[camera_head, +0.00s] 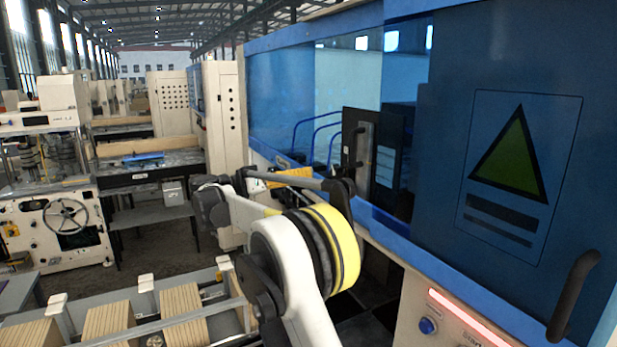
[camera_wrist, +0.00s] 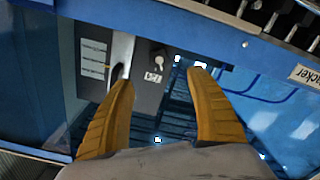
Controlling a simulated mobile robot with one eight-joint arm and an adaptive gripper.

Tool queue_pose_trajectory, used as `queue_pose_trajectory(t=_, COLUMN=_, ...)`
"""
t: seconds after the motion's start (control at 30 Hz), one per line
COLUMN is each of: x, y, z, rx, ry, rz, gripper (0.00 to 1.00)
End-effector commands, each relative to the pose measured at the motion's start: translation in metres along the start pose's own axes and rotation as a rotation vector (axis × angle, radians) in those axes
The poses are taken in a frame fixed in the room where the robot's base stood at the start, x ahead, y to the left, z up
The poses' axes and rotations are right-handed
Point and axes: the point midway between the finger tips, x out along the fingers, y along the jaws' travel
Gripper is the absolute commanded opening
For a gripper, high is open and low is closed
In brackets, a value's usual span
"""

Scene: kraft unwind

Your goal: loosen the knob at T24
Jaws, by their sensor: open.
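No label reading T24 can be made out in either view, and I cannot tell which part is its knob. In the wrist view, my gripper (camera_wrist: 160,78) is open, its two yellow fingers wide apart with nothing between the tips. A grey panel (camera_wrist: 150,90) lies beyond the fingers, with a silver handle (camera_wrist: 122,50), a small key-like fitting (camera_wrist: 159,62) and a white label. The left fingertip overlaps the handle's lower end in the picture; contact cannot be told. In the head view, yellow parts of my gripper (camera_head: 290,175) show in front of the blue machine.
The blue machine (camera_head: 450,50) fills the right, with a dark handled panel (camera_head: 360,140), a door handle (camera_head: 573,295) and a blue button (camera_head: 428,325). A rack of slatted wooden blocks (camera_head: 180,305) stands lower left. A sign ending "acker" (camera_wrist: 305,76) is at the wrist view's right.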

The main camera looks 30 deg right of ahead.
Motion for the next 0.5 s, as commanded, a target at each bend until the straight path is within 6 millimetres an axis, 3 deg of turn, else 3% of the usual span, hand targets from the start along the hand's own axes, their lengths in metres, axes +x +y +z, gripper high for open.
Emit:
queue_pose_trajectory(t=0.23, x=0.003, y=-0.002, z=0.009, rx=0.439, ry=-0.001, rz=0.0, gripper=0.66)
queue_pose_trajectory(t=0.37, x=0.008, y=-0.002, z=0.01, rx=0.538, ry=-0.001, rz=0.001, gripper=0.66)
queue_pose_trajectory(t=0.5, x=0.028, y=-0.001, z=0.009, rx=0.543, ry=-0.001, rz=0.002, gripper=0.66)
